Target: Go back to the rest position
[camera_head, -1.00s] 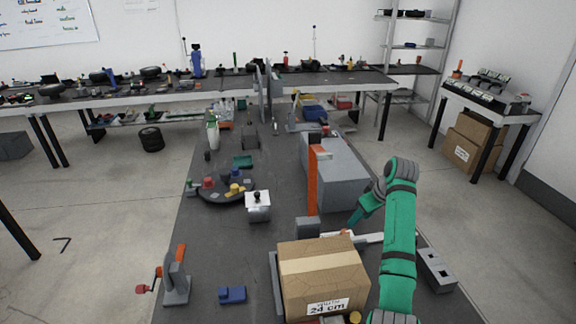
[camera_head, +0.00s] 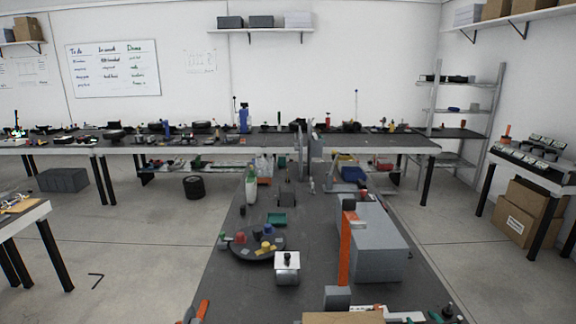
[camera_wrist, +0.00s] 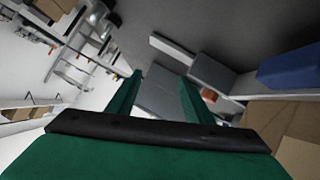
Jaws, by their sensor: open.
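My gripper (camera_wrist: 163,88) shows in the wrist view with its two green fingers spread apart. Nothing is between them. The wrist view is tilted, with the grey work surface, a cardboard box (camera_wrist: 285,115) and a blue block (camera_wrist: 290,66) beyond and to the right of the fingers. In the head view my arm is not clearly visible; a small green piece at the bottom right edge cannot be identified.
A long dark bench (camera_head: 225,285) runs away ahead. It carries a grey box block (camera_head: 375,250), an orange post (camera_head: 345,250), a round dark tray (camera_head: 235,246) and a white-topped device (camera_head: 287,268). A cardboard box (camera_head: 343,318) shows at the bottom edge. Shelves (camera_head: 468,110) stand at right.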

